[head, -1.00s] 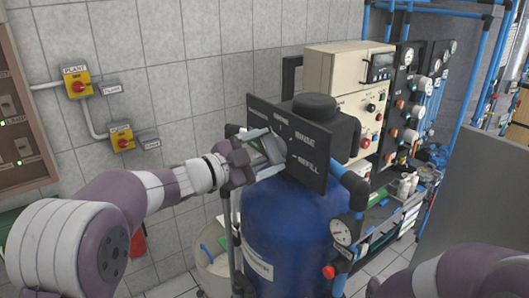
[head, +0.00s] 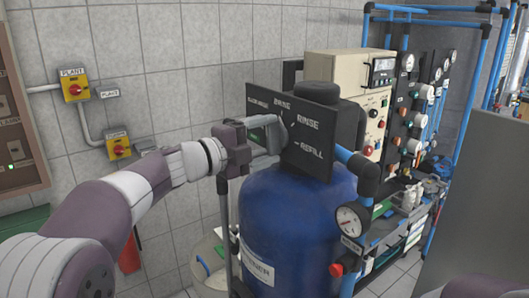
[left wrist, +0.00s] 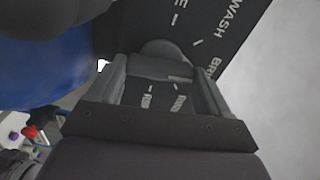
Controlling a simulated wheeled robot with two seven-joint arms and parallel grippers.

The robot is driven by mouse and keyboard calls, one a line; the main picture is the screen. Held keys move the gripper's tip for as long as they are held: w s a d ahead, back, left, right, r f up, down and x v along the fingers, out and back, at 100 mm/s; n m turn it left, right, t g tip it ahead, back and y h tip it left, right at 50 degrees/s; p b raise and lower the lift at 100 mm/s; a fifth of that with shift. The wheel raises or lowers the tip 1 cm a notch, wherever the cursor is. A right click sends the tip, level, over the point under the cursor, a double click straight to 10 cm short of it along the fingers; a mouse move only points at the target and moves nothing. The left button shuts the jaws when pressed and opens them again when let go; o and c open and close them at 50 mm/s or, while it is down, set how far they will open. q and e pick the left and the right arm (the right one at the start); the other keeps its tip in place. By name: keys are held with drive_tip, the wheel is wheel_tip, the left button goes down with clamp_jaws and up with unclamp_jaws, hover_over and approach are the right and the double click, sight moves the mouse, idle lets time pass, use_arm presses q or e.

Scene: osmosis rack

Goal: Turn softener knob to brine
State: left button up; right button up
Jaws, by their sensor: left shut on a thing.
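The black softener panel (head: 322,146) sits on top of the blue softener tank (head: 290,225) and carries white labels for backwash, brine, rinse and refill. In the head view my left gripper (head: 266,142) is at the panel's left front, its fingers against the face below the brine label. In the left wrist view the left gripper (left wrist: 161,90) has its two fingers on either side of the dark grey knob (left wrist: 160,66), shut on it. Which label the knob points to is hard to tell, because the gripper hides part of it. My right gripper is not in view.
A pressure gauge (head: 350,220) and blue pipes stand right of the tank. A rack with gauges and a beige control box (head: 340,72) is behind. Yellow switches (head: 74,86) are on the tiled wall at left. A grey panel (head: 485,215) fills the right side.

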use_arm(q)
drive_tip(key=shift+f+m+b, duration=0.15)
drive_tip(key=shift+m+b, duration=0.3)
drive_tip(key=shift+m, duration=0.15)
drive_tip(key=o, duration=1)
drive_tip(key=shift+s, duration=0.2)
drive_tip(key=shift+s+a, duration=0.1)
drive_tip(key=shift+a, duration=0.1)
drive_tip(key=b+v, duration=0.4)
drive_tip(key=v, duration=0.8)
drive_tip(key=shift+b, duration=0.4)
